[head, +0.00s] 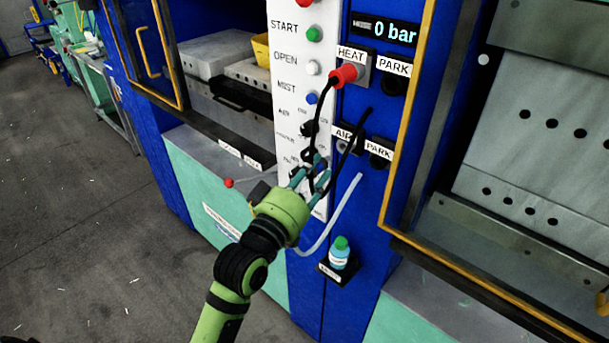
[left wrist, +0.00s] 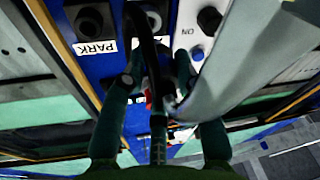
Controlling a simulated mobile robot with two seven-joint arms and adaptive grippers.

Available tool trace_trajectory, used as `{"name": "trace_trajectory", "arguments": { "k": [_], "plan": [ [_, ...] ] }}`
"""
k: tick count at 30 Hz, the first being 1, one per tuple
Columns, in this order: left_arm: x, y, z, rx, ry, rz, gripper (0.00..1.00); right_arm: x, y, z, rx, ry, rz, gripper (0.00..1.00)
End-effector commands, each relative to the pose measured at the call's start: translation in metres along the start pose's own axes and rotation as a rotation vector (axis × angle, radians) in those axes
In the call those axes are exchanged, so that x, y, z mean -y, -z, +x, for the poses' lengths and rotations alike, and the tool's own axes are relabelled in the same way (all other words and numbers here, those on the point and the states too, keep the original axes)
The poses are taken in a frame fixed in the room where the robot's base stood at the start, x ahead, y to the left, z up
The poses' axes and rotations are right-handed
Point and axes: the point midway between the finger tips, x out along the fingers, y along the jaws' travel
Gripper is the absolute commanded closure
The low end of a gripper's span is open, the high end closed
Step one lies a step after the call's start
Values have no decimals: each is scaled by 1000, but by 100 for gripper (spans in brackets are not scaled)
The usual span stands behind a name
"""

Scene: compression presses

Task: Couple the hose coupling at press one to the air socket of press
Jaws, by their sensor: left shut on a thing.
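My left gripper (head: 316,180) is in front of the lower part of the white control panel, left of the AIR label (head: 347,133). Its fingers also show in the left wrist view (left wrist: 158,80), closed around a dark, slim piece, which I take for the hose coupling (left wrist: 157,122). The coupling is mostly hidden by the fingers in the head view.
A PARK socket (head: 380,152) is right of AIR. A red plug (head: 345,76) sits at HEAT, its black cable hanging past my gripper. A pale hose (head: 345,207) curves below. A bottle (head: 340,252) stands on a small shelf. The display (head: 386,30) reads 0 bar.

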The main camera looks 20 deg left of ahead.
Motion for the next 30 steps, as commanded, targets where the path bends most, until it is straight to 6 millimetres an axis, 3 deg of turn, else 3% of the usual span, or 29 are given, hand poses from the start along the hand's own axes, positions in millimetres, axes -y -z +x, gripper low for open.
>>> {"name": "trace_trajectory", "arguments": {
  "k": [12, 30],
  "plan": [
    [-3, -6, 30, -2, -1, 2, 100, -1, 0, -3, 1, -2, 1, 60],
    [-4, -6, 32, -2, -1, 1, 100, 1, -4, -3, 8, 1, -2, 60]
  ]
}}
